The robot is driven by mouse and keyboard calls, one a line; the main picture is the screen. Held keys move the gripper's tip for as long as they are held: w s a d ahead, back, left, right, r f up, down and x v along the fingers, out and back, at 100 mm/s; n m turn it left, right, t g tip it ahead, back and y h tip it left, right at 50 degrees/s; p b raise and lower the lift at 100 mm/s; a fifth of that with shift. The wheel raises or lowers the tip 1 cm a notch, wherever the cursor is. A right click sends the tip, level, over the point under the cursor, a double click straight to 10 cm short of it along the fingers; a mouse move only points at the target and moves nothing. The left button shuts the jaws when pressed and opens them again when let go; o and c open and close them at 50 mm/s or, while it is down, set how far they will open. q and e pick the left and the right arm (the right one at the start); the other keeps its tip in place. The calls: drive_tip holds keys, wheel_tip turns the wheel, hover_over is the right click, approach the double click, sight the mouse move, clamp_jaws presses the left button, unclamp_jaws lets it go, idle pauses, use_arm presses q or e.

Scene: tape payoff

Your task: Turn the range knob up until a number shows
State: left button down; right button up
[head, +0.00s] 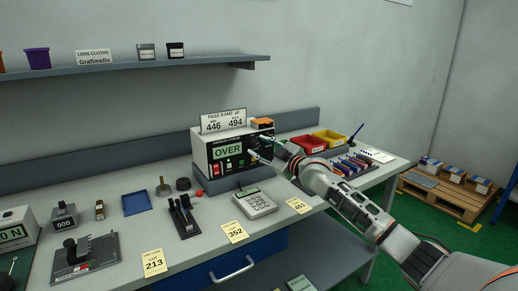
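The meter (203,152) is a white box with a black front, standing on a grey base on the bench. Its green display (228,151) reads OVER. A card on top (223,121) reads PASS BAND with 446 and 494. My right gripper (262,149) reaches in from the right, with its fingertips at the right part of the meter's front. The range knob cannot be made out; the gripper covers that part. The fingers are too small to tell whether they are open or shut, or touch anything. My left gripper is not in view.
A red bin (308,143), a yellow bin (331,138) and a rack of coloured pieces are to the right. A shelf (140,65) hangs above.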

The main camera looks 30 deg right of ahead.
drive_tip(key=shift+w+a, duration=0.1)
drive_tip(key=shift+w, duration=0.3)
clamp_jaws()
